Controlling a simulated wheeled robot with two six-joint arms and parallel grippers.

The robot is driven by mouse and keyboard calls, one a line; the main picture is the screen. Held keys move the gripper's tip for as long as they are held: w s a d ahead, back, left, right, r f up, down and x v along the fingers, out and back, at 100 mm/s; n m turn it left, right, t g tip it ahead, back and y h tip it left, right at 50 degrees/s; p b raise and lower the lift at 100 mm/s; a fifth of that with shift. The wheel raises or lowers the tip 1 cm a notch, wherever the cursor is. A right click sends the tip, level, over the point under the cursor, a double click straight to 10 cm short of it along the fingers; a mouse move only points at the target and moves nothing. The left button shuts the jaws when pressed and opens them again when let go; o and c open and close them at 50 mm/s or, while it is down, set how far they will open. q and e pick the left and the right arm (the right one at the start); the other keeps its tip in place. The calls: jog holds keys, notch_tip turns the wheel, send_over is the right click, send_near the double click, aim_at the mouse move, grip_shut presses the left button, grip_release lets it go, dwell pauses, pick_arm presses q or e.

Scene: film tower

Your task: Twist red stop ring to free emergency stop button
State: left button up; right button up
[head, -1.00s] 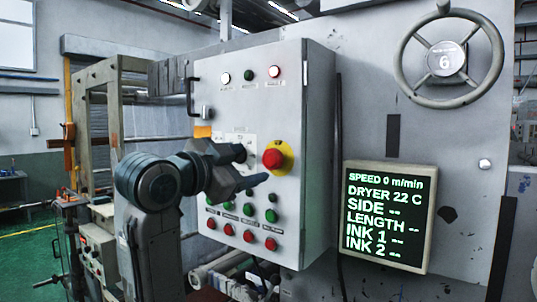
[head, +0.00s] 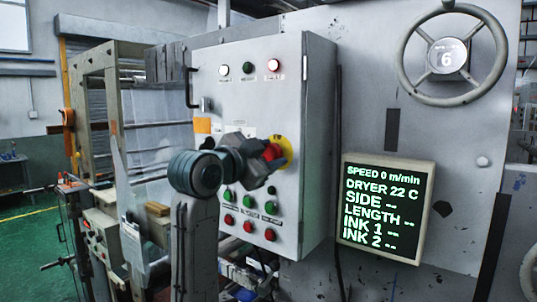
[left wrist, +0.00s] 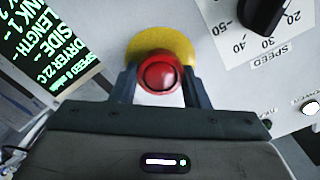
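The red stop button with its ring (head: 272,152) sits on a yellow disc (head: 287,152) on the front of the grey control cabinet. In the left wrist view the round red ring (left wrist: 160,73) shows with the yellow disc (left wrist: 160,42) behind it. My left gripper (head: 262,165) is at the button, partly covering it in the head view. In the left wrist view my left gripper's fingers (left wrist: 160,84) lie on either side of the ring and appear to touch it, shut on it. My right gripper is not in view.
Green and red push buttons (head: 247,202) sit just below my left gripper. A black speed knob (left wrist: 265,12) is beside the stop button. A display screen (head: 385,212) and a handwheel (head: 450,55) are to the right. The cabinet front (head: 255,100) above is flat.

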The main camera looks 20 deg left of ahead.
pick_arm(q)
jog(key=shift+c, duration=0.8)
jog(key=shift+f+m, duration=0.1)
jog(key=shift+m, duration=0.3)
jog(key=m+b, duration=0.2)
jog(key=shift+f+m, duration=0.15)
jog(key=shift+m, duration=0.15)
jog(key=m+b, duration=0.2)
jog(key=m, duration=0.3)
jog(key=shift+d+m+b, duration=0.1)
jog(key=shift+m+b, duration=0.2)
jog(key=shift+m, duration=0.1)
